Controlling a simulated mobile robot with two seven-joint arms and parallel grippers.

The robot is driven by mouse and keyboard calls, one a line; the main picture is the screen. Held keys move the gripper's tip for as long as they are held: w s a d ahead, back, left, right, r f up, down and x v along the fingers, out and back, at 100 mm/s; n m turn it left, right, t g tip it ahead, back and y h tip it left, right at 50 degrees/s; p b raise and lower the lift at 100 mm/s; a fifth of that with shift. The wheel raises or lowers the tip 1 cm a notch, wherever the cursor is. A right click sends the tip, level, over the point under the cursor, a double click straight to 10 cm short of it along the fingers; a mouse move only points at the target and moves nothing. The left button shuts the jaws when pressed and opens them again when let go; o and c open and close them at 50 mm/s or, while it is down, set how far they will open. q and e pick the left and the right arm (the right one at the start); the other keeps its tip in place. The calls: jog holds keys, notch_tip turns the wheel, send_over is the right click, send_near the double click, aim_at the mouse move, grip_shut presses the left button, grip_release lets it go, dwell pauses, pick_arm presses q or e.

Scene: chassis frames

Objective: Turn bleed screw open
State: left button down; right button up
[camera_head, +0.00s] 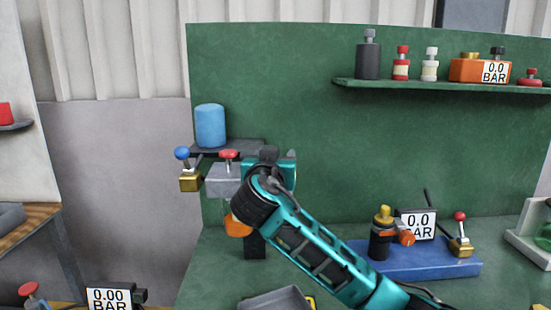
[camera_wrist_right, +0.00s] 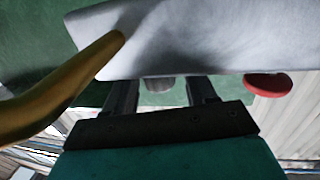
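A grey block (camera_head: 221,182) hangs at the front of a dark bracket on the green panel, with a red knob (camera_head: 229,154) on top. In the right wrist view the block (camera_wrist_right: 200,40) is close ahead, with the red knob (camera_wrist_right: 268,86) at right. A short silver stub (camera_wrist_right: 160,84), likely the bleed screw, sticks out of the block between the fingers of my right gripper (camera_wrist_right: 161,92). The fingers are open on either side of it, with visible gaps. In the head view my right gripper covers the block's right side. My left gripper is out of view.
A brass valve with a blue ball handle (camera_head: 182,154) adjoins the block; a brass-coloured pipe (camera_wrist_right: 60,85) runs close in the wrist view. A blue cylinder (camera_head: 210,126) stands above. An orange part (camera_head: 238,226) sits below. A blue base (camera_head: 425,262) with a gauge is at right.

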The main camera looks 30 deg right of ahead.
jog(key=b+v, duration=0.1)
jog(key=v, duration=1.2)
dwell(0.4)
